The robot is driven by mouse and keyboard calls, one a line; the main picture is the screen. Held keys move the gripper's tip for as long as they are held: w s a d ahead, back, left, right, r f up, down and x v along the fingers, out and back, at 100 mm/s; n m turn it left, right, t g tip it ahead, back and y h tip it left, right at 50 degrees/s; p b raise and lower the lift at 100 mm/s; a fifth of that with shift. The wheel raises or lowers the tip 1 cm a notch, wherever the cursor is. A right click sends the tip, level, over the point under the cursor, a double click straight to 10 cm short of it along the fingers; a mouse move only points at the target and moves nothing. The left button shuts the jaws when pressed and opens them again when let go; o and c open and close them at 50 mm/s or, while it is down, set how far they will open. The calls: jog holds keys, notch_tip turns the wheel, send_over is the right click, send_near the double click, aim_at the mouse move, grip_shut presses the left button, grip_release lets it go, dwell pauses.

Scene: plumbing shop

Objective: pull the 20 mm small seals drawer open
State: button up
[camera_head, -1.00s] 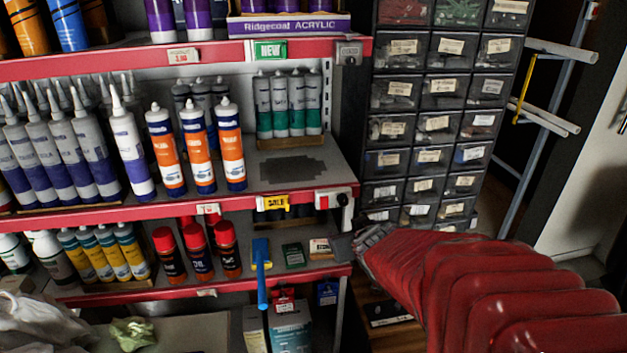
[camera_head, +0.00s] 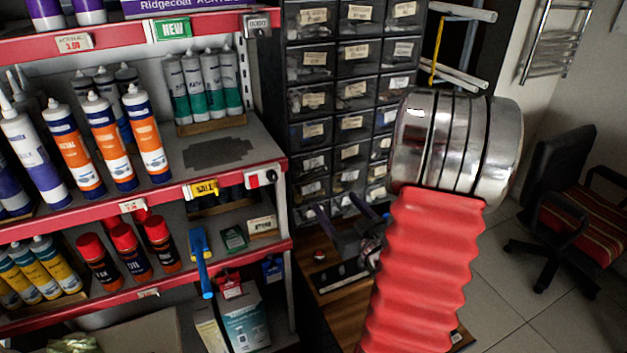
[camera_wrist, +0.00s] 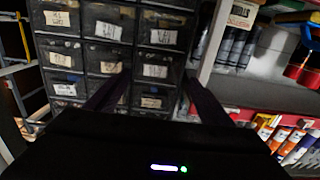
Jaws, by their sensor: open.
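The black drawer cabinet (camera_head: 335,75) stands right of the shelving, with several rows of small dark drawers, each with a pale label. The drawers look shut. The labels are too small to read, so I cannot tell which is the 20 mm small seals drawer. My gripper (camera_head: 338,207) is open and empty in front of the lower drawers, its dark fingers pointing toward them. The wrist view, which looks upside down, shows my gripper (camera_wrist: 157,78) with its fingers either side of a labelled drawer (camera_wrist: 153,87). I cannot tell whether they touch it. My arm hides the cabinet's lower right.
Red-edged shelving (camera_head: 240,155) with cartridges and cans stands close to the left of my gripper. A wooden surface (camera_head: 325,285) lies below it. Pipes (camera_head: 450,70) stick out at the right of the cabinet. An office chair (camera_head: 580,180) stands on the tiled floor farther right.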

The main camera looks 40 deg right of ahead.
jog(key=shift+s, duration=0.2)
jog(key=shift+w, duration=0.15)
jog(key=x, duration=1.3)
jog(key=shift+w+d+r, duration=0.1)
jog(key=shift+w+d, duration=0.05)
jog(key=shift+w, duration=0.1)
